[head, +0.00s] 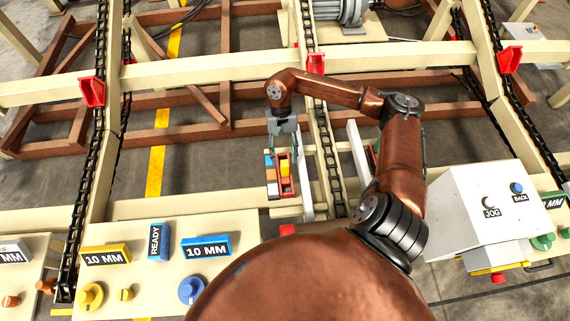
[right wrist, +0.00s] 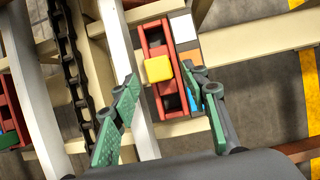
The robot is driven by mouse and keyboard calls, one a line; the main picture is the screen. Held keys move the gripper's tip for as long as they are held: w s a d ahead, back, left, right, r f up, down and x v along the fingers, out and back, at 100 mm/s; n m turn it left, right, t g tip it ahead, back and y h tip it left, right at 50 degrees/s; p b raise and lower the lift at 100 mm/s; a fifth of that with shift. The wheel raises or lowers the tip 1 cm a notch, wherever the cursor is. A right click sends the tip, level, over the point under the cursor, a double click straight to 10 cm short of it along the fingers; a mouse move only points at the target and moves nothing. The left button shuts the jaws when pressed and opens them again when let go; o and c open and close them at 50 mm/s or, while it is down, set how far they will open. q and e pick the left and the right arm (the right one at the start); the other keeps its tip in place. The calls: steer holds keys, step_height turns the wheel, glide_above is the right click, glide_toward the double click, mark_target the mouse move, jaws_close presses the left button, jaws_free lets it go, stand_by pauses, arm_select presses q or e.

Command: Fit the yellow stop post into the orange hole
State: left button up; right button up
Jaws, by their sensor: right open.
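The yellow stop post (right wrist: 158,68) shows as a yellow square-topped block in a red frame (right wrist: 151,37) in the right wrist view. The head view also shows it in the rack below my gripper. My right gripper (head: 283,147) is open, its green-padded fingers apart and pointing down over the rack. In the right wrist view, the post lies beyond and between the fingertips (right wrist: 160,82), with nothing held. An orange patch (right wrist: 190,57) lies beside the red frame, next to a white one (right wrist: 183,28); I cannot make out a hole in it. My left gripper is not in view.
A dark chain (head: 325,140) and a pale rail run close to the rack. The panel in front carries a blue 10 MM block (head: 206,247), a yellow 10 MM block (head: 105,255) and knobs. A white JOG box (head: 485,205) stands at right.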

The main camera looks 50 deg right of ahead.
steer(key=v, duration=0.7)
stand_by(0.4)
